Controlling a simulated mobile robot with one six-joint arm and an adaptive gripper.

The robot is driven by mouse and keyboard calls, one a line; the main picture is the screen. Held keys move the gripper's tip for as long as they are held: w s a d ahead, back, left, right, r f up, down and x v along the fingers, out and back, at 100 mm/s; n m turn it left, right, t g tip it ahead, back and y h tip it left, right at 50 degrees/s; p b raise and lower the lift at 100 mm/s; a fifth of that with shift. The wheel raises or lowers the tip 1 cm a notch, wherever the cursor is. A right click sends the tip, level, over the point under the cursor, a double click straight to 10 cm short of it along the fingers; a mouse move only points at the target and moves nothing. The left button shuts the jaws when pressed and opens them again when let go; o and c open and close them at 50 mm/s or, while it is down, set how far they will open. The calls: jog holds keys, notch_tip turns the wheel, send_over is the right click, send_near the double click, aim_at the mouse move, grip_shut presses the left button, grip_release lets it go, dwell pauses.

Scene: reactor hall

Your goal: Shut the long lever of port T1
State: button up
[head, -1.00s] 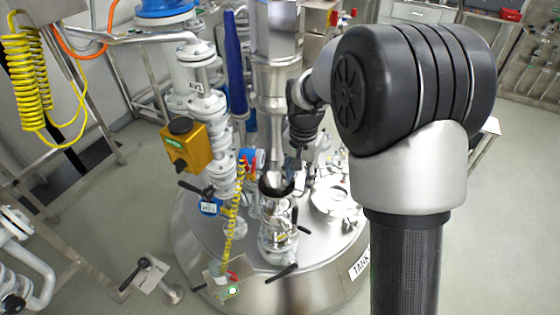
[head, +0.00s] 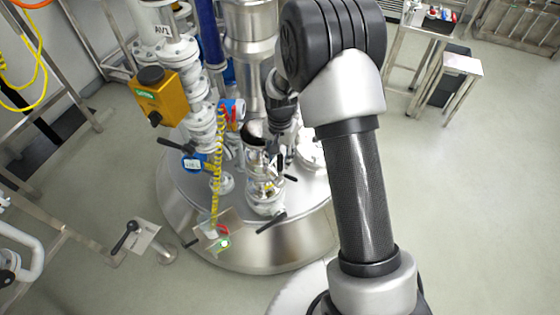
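A port with a glass and metal body (head: 265,188) stands on the round steel tank lid (head: 235,208). A long black lever (head: 271,223) sticks out at its front foot, slanting over the lid's edge. A shorter black handle (head: 290,178) shows on its right side. No T1 label is readable, so I cannot tell for sure which lever is the long one. My gripper (head: 281,150) points down just behind and right of the port's open dark top (head: 254,132). It is small and partly hidden, so its fingers and any contact are unclear.
A valve column with a yellow box (head: 160,96) and a coiled yellow hose (head: 217,165) stand left of the port. A small plate with a black lever (head: 125,237) stands left of the tank. A steel table (head: 418,33) is at the back right. The right floor is clear.

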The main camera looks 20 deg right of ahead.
jog(key=shift+f, duration=1.15)
jog(key=shift+c, duration=0.4)
grip_shut()
